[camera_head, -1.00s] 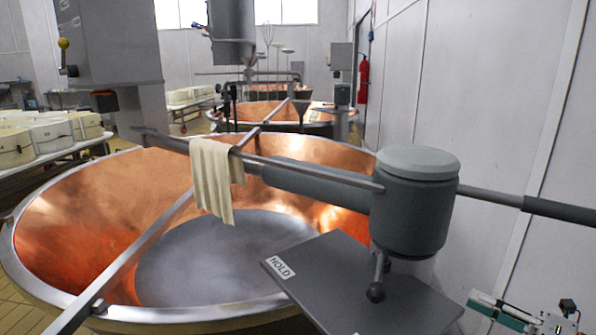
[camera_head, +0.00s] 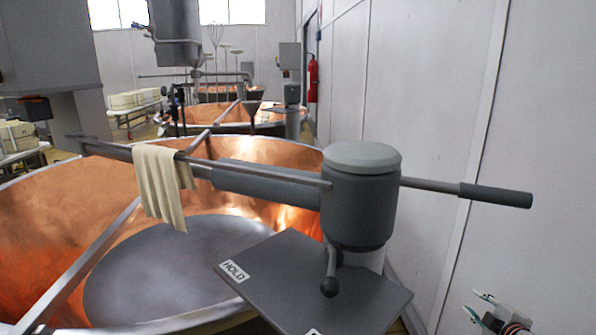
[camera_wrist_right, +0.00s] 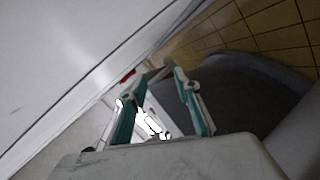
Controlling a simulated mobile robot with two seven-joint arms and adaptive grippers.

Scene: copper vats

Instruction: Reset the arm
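The arm is a grey bar (camera_head: 255,172) running from a round grey hub (camera_head: 358,205) out over a copper vat (camera_head: 60,225). A beige cloth (camera_head: 160,185) hangs over the bar. A rod with a dark handle (camera_head: 495,195) sticks out of the hub to the right. A short lever with a ball knob (camera_head: 329,287) hangs under the hub, above a dark plate labelled HOLD (camera_head: 300,275). My right gripper (camera_head: 473,302) is at the bottom right, below and apart from the handle. Its teal fingers (camera_wrist_right: 160,85) look apart and empty. My left gripper is out of view.
A pale wall (camera_head: 440,130) stands close on the right. A second copper vat (camera_head: 225,112) and a red fire extinguisher (camera_head: 312,80) are farther back. White tubs (camera_head: 18,137) stand on a table at left. Tiled floor shows in the wrist view (camera_wrist_right: 255,30).

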